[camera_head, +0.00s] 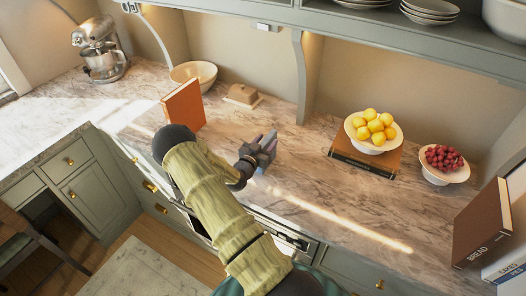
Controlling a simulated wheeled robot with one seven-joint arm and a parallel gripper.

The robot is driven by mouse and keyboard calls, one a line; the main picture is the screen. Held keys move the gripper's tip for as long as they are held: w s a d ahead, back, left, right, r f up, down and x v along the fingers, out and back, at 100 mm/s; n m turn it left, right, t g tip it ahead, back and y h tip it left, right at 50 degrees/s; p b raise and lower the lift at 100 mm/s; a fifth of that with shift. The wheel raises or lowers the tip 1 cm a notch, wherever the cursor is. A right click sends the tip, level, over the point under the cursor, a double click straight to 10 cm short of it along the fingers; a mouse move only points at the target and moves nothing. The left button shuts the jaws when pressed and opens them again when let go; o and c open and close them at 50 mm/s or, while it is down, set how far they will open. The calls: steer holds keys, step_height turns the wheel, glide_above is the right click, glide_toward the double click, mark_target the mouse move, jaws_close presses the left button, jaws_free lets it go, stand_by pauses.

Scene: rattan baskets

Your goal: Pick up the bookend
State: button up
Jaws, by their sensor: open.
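My gripper (264,146) is at the end of my arm, above or near the marble counter in the middle of the view. It is open, and I see nothing held in it. I cannot clearly make out a bookend. An orange, upright, book-like slab (186,104) stands on the counter to the left of my gripper, apart from it. My arm hides part of the counter near the front edge.
A shelf (380,35) overhangs the back.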

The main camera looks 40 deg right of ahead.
steer(key=shift+c, duration=0.5)
jaws_close()
steer(key=shift+r, duration=0.1)
stand_by(1.2)
